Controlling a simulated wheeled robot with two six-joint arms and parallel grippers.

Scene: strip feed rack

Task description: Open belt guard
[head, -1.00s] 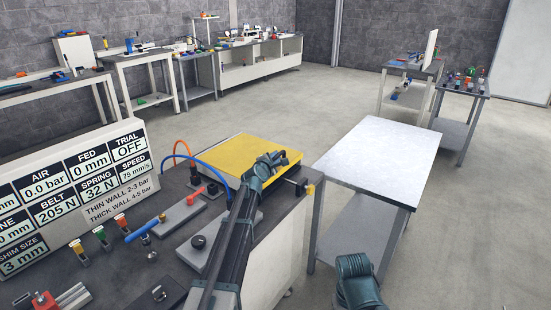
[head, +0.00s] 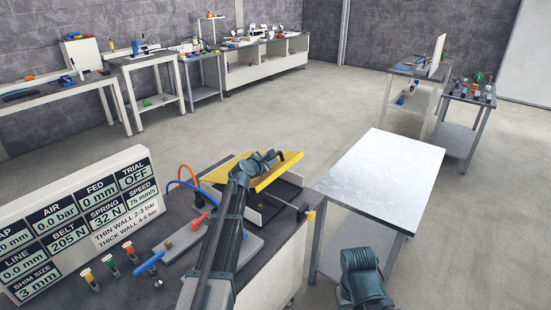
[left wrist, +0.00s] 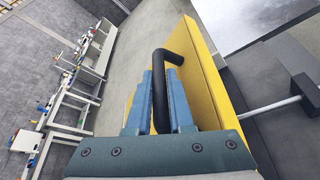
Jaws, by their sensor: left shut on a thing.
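The yellow belt guard (head: 284,170) is tilted up over the machine on the dark bench in the head view. It also shows in the left wrist view (left wrist: 203,82), with a black bar handle (left wrist: 181,42) on it. My left gripper (left wrist: 160,88) is shut on that handle, one finger on each side of it. In the head view my left gripper (head: 262,160) is at the guard and hides part of it. A dark opening (head: 285,190) shows under the raised guard. Part of my right arm may show at the bottom, but its gripper is not visible.
The readout board (head: 85,222) stands at the left of the bench. Several coloured buttons, a blue-handled lever (head: 148,263) and a red lever (head: 197,222) are near the machine. A bare pale table (head: 385,170) stands to the right. The floor behind is clear.

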